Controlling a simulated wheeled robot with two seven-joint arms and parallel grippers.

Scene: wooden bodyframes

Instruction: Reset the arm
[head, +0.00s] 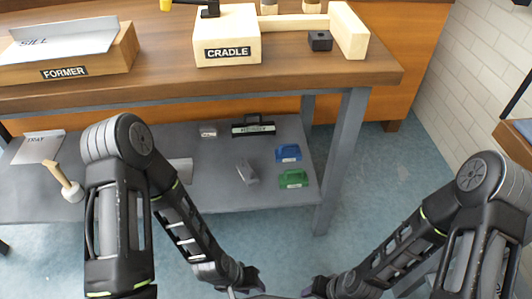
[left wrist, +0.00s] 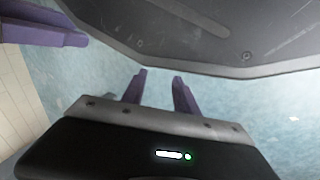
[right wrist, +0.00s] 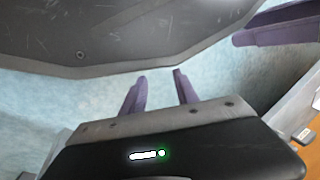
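Both my arms hang in front of the bench in the head view, bent at the elbows, with their lower ends close together at the bottom edge. My left gripper (left wrist: 161,90) shows two purple fingers apart in the left wrist view, with only blue floor between them. My right gripper (right wrist: 158,90) likewise shows two purple fingers apart and empty in the right wrist view. In the head view the fingertips are cut off or too small to make out. Each wrist view also shows a purple finger-like part at its upper outer corner.
The wooden bench (head: 300,77) carries the FORMER block (head: 120,55), the CRADLE (head: 228,28) and a small black block (head: 320,41). The lower shelf (head: 225,150) holds a tray (head: 38,148), a mallet (head: 66,183), and blue (head: 288,153) and green (head: 293,178) items.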

